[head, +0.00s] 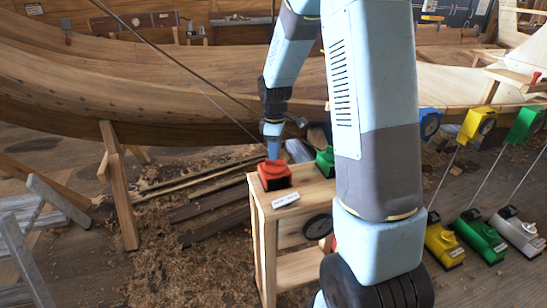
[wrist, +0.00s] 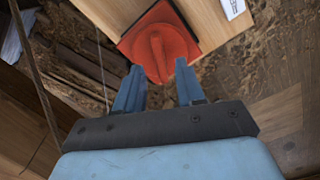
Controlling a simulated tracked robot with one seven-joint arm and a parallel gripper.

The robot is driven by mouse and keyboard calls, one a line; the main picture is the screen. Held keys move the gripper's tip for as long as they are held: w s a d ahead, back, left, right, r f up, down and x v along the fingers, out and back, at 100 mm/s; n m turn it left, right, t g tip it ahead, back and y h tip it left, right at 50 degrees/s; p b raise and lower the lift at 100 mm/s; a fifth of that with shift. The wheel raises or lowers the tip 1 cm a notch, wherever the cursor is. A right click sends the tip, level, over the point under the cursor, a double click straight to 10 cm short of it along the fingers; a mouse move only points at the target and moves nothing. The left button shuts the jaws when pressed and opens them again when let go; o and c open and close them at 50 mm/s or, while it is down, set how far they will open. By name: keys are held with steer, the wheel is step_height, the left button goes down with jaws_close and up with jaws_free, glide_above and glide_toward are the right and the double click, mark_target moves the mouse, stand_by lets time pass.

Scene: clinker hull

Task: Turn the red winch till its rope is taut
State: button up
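My gripper is open, with one blue finger on each side of the knob's near end. I cannot tell whether the fingers touch it. In the head view my gripper (head: 272,155) points down just above the winch. A thin pale line (wrist: 101,65) runs left of the fingers; I cannot tell whether it is the winch's rope or whether it is taut.
A green unit (head: 325,160) stands on the same stand, partly hidden by my arm. A white label (head: 285,199) and a dark dial (head: 318,226) are on the stand. Yellow (head: 442,246) and green (head: 482,238) units stand at right. The wooden hull (head: 150,85) spans behind; shavings cover the floor.

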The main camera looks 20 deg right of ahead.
mark_target(275, 169)
steer(key=shift+f, duration=1.5)
steer(key=shift+c, duration=0.4)
jaws_close()
steer(key=shift+a, duration=0.1)
